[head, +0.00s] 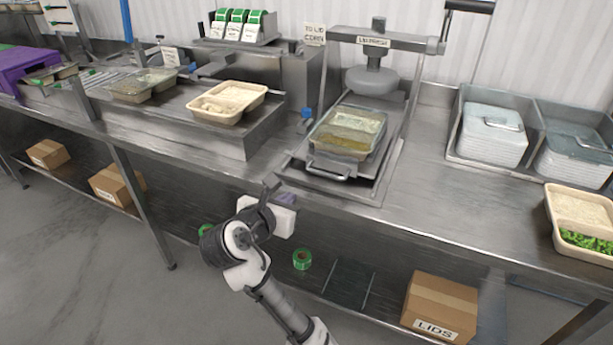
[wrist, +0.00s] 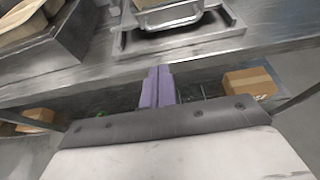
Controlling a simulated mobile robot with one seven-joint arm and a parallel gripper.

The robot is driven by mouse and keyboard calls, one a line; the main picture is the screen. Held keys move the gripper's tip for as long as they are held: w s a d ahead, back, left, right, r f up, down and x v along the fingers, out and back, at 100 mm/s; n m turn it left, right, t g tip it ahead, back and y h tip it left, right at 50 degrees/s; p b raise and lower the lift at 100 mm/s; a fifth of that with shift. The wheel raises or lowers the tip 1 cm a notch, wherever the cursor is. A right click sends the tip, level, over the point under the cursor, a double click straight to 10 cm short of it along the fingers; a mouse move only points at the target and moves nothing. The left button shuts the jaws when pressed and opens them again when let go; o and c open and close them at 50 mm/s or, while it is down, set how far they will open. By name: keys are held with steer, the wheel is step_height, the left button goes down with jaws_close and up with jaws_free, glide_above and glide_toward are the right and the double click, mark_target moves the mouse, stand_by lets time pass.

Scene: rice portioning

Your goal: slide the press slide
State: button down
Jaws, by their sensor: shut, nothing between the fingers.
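The lid press (head: 376,75) stands on the steel counter, its round head raised above the bed. The press slide (head: 330,172) is a metal carrier with a bar handle at its front. It sits low in the press frame and holds a lidded container (head: 350,130) with yellowish food. The slide's handle also shows at the top of the wrist view (wrist: 170,20). My gripper (head: 287,198) is in front of the counter edge, below and left of the slide handle and apart from it. Its purple fingers are together in the wrist view (wrist: 157,75), with nothing between them.
A rice tray (head: 228,103) sits on a raised steel stand to the left. Stacked lids (head: 493,135) lie in bins at right, near a tray of rice and greens (head: 585,222). The counter's front edge (head: 400,228) lies by my gripper. A LIDS box (head: 440,305) sits below.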

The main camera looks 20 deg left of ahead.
steer(key=shift+w+r+p+x, duration=0.15)
steer(key=shift+r+p+x, duration=0.3)
steer(key=shift+x, duration=1.25)
steer(key=shift+w+r+p+x, duration=0.15)
steer(key=shift+p+x, duration=0.4)
steer(key=shift+x, duration=1.2)
steer(key=shift+w+r+p+x, duration=0.1)
steer(key=shift+r+p+x, duration=0.35)
steer(key=shift+x, duration=1.25)
steer(key=shift+d, duration=0.1)
